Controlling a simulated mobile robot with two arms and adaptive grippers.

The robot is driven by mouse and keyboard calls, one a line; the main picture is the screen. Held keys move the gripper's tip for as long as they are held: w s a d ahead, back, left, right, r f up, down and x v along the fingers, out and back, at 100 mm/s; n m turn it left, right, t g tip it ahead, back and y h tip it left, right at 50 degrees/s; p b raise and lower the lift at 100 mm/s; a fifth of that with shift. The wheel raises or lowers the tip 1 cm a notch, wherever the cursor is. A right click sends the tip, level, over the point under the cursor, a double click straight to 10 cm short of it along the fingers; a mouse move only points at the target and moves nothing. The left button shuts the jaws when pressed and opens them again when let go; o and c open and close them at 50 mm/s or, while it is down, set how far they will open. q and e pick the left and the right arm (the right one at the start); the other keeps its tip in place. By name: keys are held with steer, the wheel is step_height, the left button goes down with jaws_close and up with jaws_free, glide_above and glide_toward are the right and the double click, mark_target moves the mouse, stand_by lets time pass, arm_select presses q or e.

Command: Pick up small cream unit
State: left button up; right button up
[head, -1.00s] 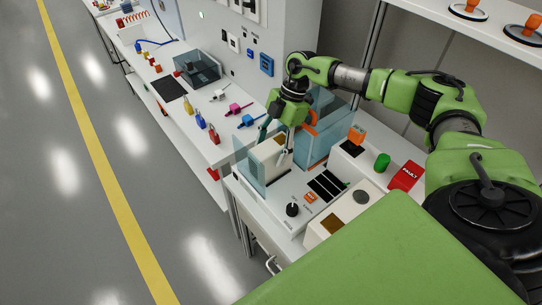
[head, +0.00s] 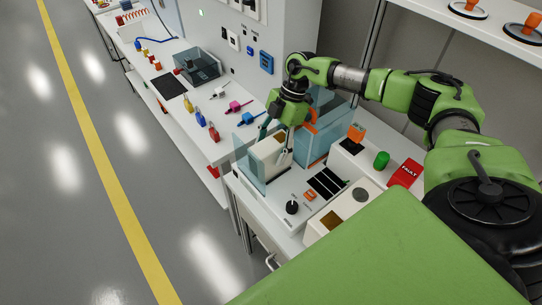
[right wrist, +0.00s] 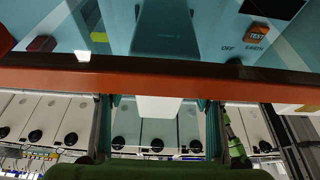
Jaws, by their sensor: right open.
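The small cream unit (head: 262,153) is a pale block standing inside a clear-walled enclosure at the near end of the bench. My right gripper (head: 276,143) points down over it, with one finger on each side and the jaws open. In the right wrist view the pale block (right wrist: 172,106) shows between the two spread fingers, partly behind an orange bar. Whether the fingers touch the unit cannot be told. The gripper hides part of the unit in the head view. My left gripper is not in view.
Clear panels (head: 247,162) stand close beside the unit, with an orange-edged blue-tinted box (head: 318,146) behind. A black knob (head: 292,207), an orange block (head: 357,132), a green cylinder (head: 381,159) and a red FAULT sign (head: 405,173) are nearby. The floor at left is clear.

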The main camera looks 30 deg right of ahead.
steer(key=c, duration=1.7)
